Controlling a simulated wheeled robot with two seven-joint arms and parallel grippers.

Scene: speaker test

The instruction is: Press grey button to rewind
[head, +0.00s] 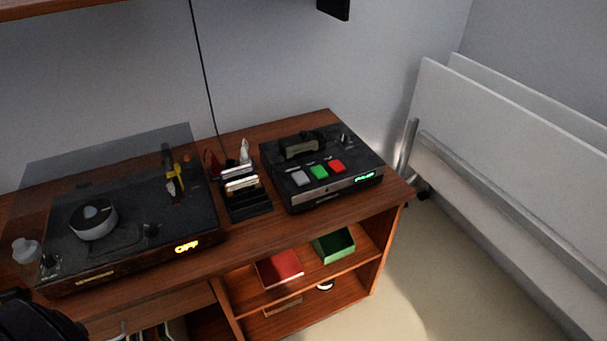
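Nothing covers the grey button. A dark rounded shape at the bottom left corner may be part of my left arm, but no fingertips show. My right gripper is out of view.
A turntable (120,228) with a raised clear lid and a lit "OFF" display stands on the cabinet's left. A black holder (246,205) with cards stands between it and the device. Shelves below hold red and green boxes. White panels (500,130) lean at the right.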

